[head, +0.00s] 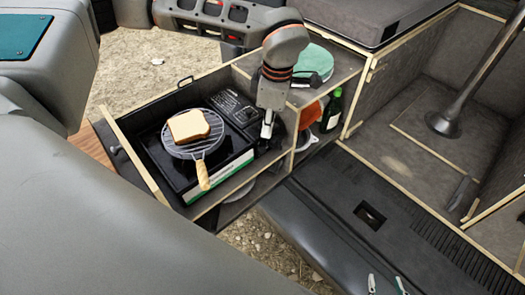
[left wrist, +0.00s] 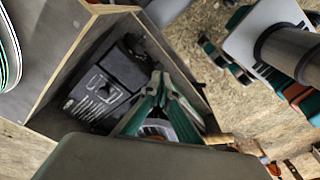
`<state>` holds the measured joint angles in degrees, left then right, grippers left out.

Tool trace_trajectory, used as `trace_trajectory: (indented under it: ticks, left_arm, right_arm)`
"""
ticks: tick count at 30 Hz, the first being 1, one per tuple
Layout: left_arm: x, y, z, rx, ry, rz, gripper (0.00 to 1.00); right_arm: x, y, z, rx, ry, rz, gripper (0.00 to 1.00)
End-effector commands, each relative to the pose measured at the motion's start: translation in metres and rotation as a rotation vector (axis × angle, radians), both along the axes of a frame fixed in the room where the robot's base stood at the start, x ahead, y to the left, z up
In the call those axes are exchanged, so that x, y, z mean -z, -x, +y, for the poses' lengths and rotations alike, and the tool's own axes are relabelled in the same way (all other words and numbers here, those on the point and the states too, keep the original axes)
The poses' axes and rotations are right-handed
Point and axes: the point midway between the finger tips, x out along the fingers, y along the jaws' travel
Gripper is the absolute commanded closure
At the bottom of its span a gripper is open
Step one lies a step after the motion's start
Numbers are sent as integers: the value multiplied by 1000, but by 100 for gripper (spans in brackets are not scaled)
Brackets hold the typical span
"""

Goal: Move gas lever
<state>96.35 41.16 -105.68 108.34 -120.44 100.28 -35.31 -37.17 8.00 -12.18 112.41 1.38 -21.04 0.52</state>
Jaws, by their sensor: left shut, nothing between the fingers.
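A camping stove (head: 216,165) stands in the pull-out wooden drawer, with a black vented cover (head: 235,105) on its right side. A round wire grill (head: 196,150) with a wooden handle lies over the burner and bears a slice of bread (head: 188,126). My left gripper (head: 267,131) points down at the stove's right end, beside the black cover. In the left wrist view its green fingers (left wrist: 160,80) are together and empty, near the black cover (left wrist: 98,97). I cannot make out the gas lever. My right gripper (head: 386,285) shows only its fingertips, apart, at the bottom edge.
A green round item (head: 314,63) lies on the shelf behind the drawer. A dark bottle (head: 332,109) and an orange item (head: 311,113) stand in the compartment right of my left gripper. Wooden drawer walls (head: 138,155) surround the stove. The van floor (head: 415,215) at right is mostly clear.

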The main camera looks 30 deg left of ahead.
Motion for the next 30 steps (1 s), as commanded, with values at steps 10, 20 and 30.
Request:
trace_trajectory:
  ticks: [10, 20, 30]
  left_arm:
    - [46, 2, 4, 1, 0, 4, 100]
    - [59, 2, 5, 1, 0, 1, 100]
    - [62, 2, 5, 1, 0, 1, 100]
  right_arm:
    - [37, 4, 1, 0, -1, 10, 60]
    - [49, 6, 0, 0, -1, 17, 60]
    - [50, 6, 0, 0, 0, 18, 60]
